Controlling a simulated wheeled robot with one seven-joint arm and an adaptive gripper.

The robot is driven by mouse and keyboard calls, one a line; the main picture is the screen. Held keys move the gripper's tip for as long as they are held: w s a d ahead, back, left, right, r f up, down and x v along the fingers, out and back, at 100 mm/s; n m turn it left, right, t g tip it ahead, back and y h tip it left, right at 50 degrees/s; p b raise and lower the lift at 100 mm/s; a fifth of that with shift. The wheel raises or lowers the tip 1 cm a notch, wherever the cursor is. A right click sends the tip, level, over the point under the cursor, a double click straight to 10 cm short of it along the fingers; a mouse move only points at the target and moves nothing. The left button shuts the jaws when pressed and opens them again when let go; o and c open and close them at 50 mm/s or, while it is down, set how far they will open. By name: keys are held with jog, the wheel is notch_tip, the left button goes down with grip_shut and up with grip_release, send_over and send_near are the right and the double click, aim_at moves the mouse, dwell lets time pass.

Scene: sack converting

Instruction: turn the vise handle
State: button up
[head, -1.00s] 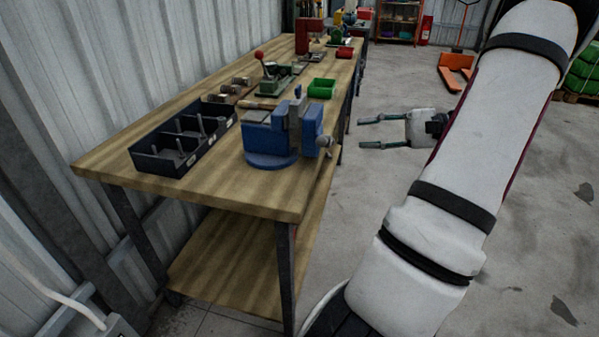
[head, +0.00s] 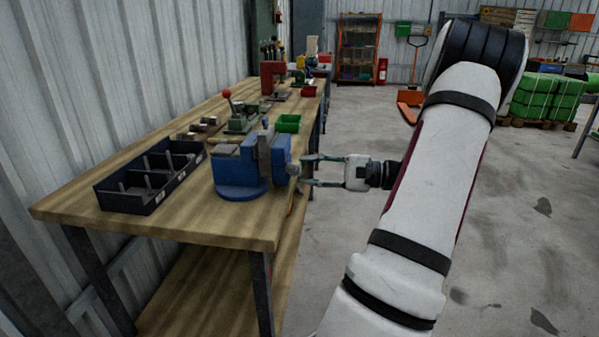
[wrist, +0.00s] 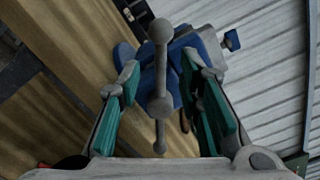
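The blue vise (head: 238,172) stands on the near right part of the wooden workbench (head: 190,225). Its grey handle (wrist: 160,85), a bar with a ball at each end, is in the middle of the wrist view, upright in that picture. In the head view the handle end (head: 293,169) shows at the vise's right side. My gripper (head: 305,171) points left at the handle from beyond the bench edge. In the wrist view its two green-padded fingers (wrist: 163,102) are spread wide, one on each side of the handle, with gaps visible. Nothing is held.
A black divided tray (head: 150,182) lies left of the vise. A green bin (head: 288,123) and a red-knobbed tool (head: 238,115) stand behind it. The corrugated wall (head: 90,80) borders the bench's left. Open floor (head: 520,220) lies to the right.

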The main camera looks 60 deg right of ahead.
aim_at(296, 170)
jog(key=shift+x, duration=1.35)
jog(key=shift+c, duration=0.6)
grip_shut()
jog(key=shift+r+p, duration=0.2)
jog(key=shift+p, duration=0.15)
